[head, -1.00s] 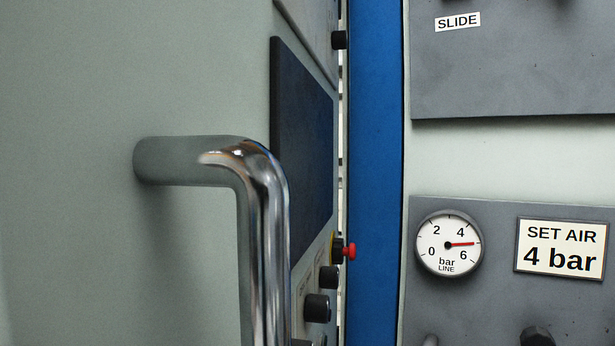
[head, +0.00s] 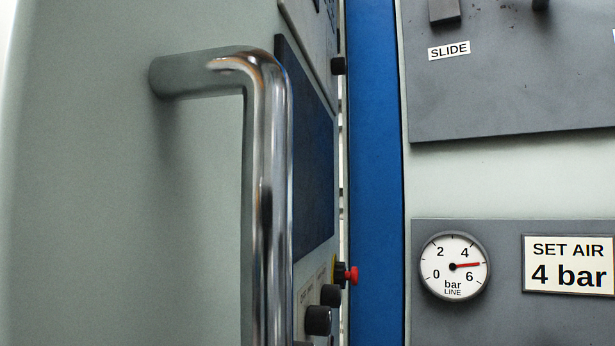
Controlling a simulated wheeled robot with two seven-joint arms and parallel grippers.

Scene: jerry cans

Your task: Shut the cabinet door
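A pale grey-green cabinet door (head: 130,220) fills the left of the head view, very close to the camera. A chrome bar handle (head: 265,190) stands out from it, its upper end bent back into the door; its lower end is out of frame. I cannot tell from this view how far the door stands open. Neither of my grippers shows in the head view.
Beyond the handle is a panel with a dark screen (head: 310,150), black knobs (head: 318,320) and a red button (head: 352,275). A blue upright (head: 375,170) stands right of it. Farther right are a pressure gauge (head: 454,266) and a "SET AIR 4 bar" sign (head: 569,264).

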